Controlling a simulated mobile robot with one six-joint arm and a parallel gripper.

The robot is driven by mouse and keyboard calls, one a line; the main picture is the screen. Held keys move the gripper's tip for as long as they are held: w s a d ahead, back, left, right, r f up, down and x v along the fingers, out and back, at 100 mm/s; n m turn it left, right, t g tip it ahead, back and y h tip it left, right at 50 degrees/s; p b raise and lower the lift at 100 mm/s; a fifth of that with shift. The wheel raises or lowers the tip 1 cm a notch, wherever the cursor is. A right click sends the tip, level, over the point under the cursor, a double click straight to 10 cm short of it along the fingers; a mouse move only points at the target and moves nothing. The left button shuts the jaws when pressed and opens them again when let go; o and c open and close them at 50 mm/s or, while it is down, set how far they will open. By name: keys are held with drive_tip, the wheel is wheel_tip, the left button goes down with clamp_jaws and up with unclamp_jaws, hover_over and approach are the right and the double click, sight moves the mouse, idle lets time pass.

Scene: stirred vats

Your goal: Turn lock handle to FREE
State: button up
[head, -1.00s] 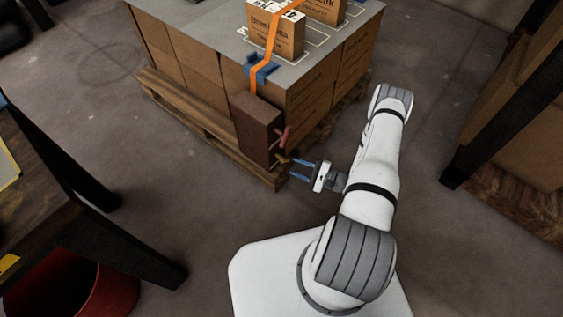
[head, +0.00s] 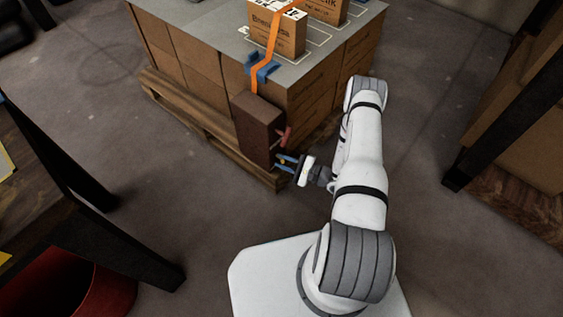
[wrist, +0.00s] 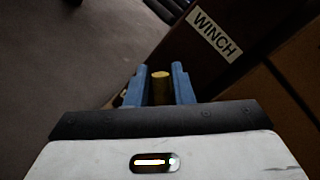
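A dark brown winch box (head: 259,130) stands against the corner of the loaded pallet. In the wrist view the box (wrist: 185,50) carries a white label reading WINCH. A red handle (head: 284,137) sticks out of its right face. Below it is a small yellow knob, which shows in the wrist view as a brass-coloured cylinder (wrist: 161,88). My gripper (head: 283,162) has blue fingers that are apart, one on each side of this knob. A small gap shows between knob and fingers. Which of the two is the lock handle, and any FREE marking, I cannot tell.
An orange strap (head: 269,45) runs from a blue fitting (head: 262,69) over cartons on the pallet load. The wooden pallet (head: 210,134) lies on the floor. A dark table stands at left with a red bin (head: 75,283). Shelving stands at right. Floor between is clear.

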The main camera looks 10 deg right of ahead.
clamp_jaws()
drive_tip(key=shift+a, duration=0.4)
drive_tip(key=shift+d, duration=0.35)
drive_tip(key=n, duration=0.1)
drive_tip(key=n+p, duration=0.1)
drive_tip(key=n+h, duration=0.1)
drive_tip(key=shift+s+f+n+p, duration=0.15)
drive_tip(key=shift+f+n+p, duration=0.1)
drive_tip(key=shift+n+p, duration=0.15)
drive_tip(key=n, duration=0.2)
drive_tip(key=n+h+p, duration=0.1)
drive_tip(key=shift+a+f+n+p, duration=0.15)
drive_tip(key=shift+f+n+p, duration=0.15)
drive_tip(key=shift+n, duration=0.1)
drive_tip(key=n+h, duration=0.1)
drive_tip(key=n+h+p, duration=0.1)
drive_tip(key=n, duration=0.1)
drive_tip(key=shift+f+n+p, duration=0.3)
drive_tip(key=n, duration=0.1)
drive_tip(key=n+h+p, duration=0.1)
drive_tip(key=n+t, duration=0.1)
drive_tip(key=shift+d+f+h, duration=0.2)
drive_tip(key=shift+f+h, duration=0.05)
drive_tip(key=shift+h, duration=0.05)
drive_tip(key=shift+n, duration=0.4)
